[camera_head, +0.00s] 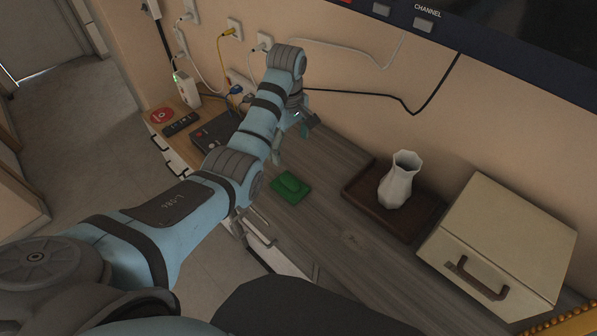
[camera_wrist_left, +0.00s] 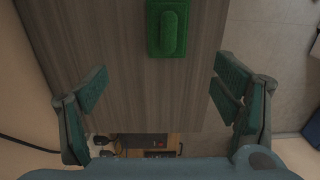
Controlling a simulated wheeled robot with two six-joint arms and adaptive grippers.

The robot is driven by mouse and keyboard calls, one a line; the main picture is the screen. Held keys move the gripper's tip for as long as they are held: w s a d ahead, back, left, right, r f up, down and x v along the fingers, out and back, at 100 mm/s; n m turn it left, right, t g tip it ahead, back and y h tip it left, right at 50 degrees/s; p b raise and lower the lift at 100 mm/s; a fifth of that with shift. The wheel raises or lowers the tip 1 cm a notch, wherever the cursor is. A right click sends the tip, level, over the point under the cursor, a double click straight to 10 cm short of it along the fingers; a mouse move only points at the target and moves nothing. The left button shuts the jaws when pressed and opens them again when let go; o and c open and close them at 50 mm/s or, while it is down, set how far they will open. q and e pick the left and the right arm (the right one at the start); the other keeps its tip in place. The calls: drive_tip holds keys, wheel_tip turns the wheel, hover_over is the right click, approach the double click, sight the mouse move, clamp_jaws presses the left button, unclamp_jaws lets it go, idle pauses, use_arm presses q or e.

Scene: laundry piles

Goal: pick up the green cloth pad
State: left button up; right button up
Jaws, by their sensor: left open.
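The green cloth pad (camera_head: 291,187) lies flat on the grey wood-grain counter (camera_head: 338,226), near its front edge, with a raised rounded part on top. In the left wrist view the pad (camera_wrist_left: 168,28) shows at the top, between and beyond the fingertips. My left gripper (camera_head: 292,136) is above the counter, farther back than the pad and apart from it. Its two green fingers are spread wide and empty, as the left wrist view also shows (camera_wrist_left: 160,95). My right gripper is not in view.
A white vase (camera_head: 399,180) stands on a dark tray (camera_head: 362,190) right of the pad. A cream box (camera_head: 510,235) with a handle is farther right. A dark device (camera_head: 214,132), a remote (camera_head: 180,124) and cables lie at the left end. The counter around the pad is clear.

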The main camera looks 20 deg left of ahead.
use_arm(q)
drive_tip(key=b, duration=0.1)
hover_over(289, 179)
drive_tip(key=w, duration=0.1)
drive_tip(key=f, duration=0.4)
drive_tip(key=shift+w+a+f, duration=0.1)
drive_tip(key=shift+a, duration=0.1)
drive_tip(key=f, duration=0.1)
drive_tip(key=s+f, duration=0.1)
drive_tip(key=f+b, duration=0.1)
drive_tip(key=shift+s+d+f, duration=0.15)
drive_tip(key=shift+s+f, duration=0.1)
drive_tip(key=shift+f, duration=0.15)
drive_tip(key=f, duration=0.2)
drive_tip(key=f+b, duration=0.1)
drive_tip(key=f, duration=0.2)
drive_tip(key=shift+w+d+f, duration=0.15)
drive_tip(key=shift+w+f, duration=0.15)
drive_tip(key=shift+f, duration=0.1)
drive_tip(key=shift+s+r, duration=0.2)
drive_tip(key=c, duration=1.2)
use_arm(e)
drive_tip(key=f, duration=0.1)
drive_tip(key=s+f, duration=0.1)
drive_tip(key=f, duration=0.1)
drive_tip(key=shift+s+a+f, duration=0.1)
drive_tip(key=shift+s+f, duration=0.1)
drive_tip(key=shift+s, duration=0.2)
